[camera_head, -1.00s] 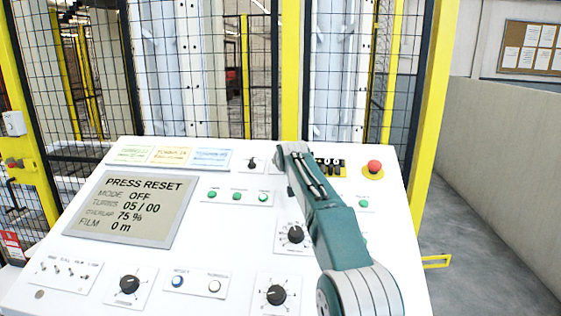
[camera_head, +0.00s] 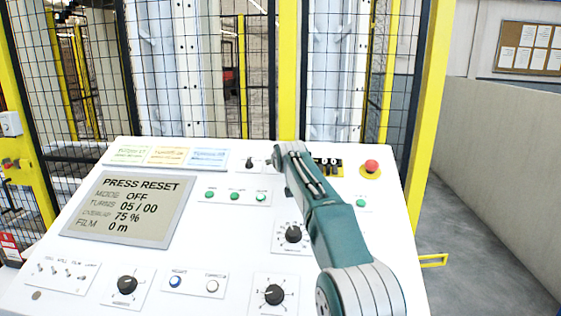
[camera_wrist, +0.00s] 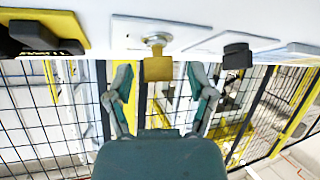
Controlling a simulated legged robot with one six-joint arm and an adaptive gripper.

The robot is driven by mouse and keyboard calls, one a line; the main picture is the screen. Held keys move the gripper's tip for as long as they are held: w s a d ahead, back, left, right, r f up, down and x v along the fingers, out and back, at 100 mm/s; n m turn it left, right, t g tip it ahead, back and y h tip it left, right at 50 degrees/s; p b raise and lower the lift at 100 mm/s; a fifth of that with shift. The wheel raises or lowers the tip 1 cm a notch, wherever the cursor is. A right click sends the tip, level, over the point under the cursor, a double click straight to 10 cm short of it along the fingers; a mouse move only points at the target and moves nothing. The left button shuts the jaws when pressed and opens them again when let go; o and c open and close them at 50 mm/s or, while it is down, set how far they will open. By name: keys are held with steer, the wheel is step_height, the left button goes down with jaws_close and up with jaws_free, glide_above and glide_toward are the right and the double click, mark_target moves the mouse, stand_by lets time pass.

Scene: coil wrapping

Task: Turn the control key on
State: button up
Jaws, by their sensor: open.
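The control key (camera_wrist: 158,69) is a brass-coloured block on a round metal lock, set in a pale plate on the white panel. It shows in the wrist view, at the top middle. My gripper (camera_wrist: 161,82) is open, with one finger to the left of the key and one to the right. The key lies between the fingertips in the picture, with a gap on both sides. I cannot tell how far apart they are in depth. In the head view my arm hides the key and the gripper's fingers.
A black knob (camera_wrist: 237,56) sits beside the key. The control panel (camera_head: 230,240) also carries a display (camera_head: 130,208) reading PRESS RESET and MODE OFF, a red mushroom button (camera_head: 371,166) and several dials. A mesh fence with yellow posts (camera_head: 288,70) stands behind.

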steer(key=v, duration=1.1)
steer(key=shift+s+a, duration=0.1)
steer(key=shift+a, duration=0.05)
